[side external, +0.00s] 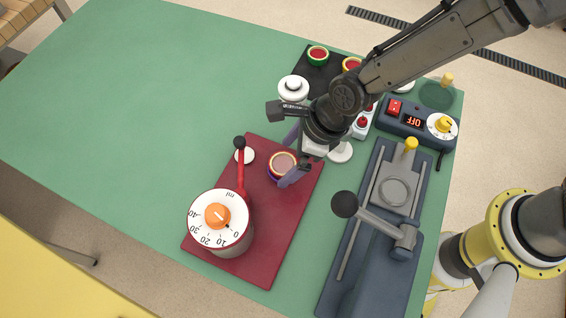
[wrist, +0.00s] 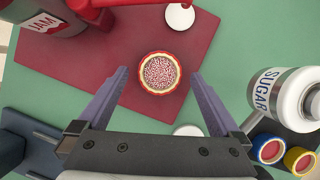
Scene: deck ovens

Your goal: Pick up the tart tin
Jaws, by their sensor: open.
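A small round tart tin (side external: 283,161) with a pale pinkish filling stands on the dark red board. In the wrist view the tin (wrist: 159,73) has a red and yellow rim and a speckled pink-white top. My gripper (side external: 289,158) is open above the board, its purple fingers on either side of the tin. In the wrist view my gripper's (wrist: 158,76) fingertips flank the tin with a gap on both sides, and nothing is held. I cannot tell how low the fingertips reach against the tin's wall.
A jam dispenser (side external: 218,221) with an orange dial and red lever stands on the red board (side external: 265,262). A sugar canister (wrist: 275,92), a dark tray (side external: 313,77) with more tins, and a grey press (side external: 378,262) surround it. The table's left side is clear.

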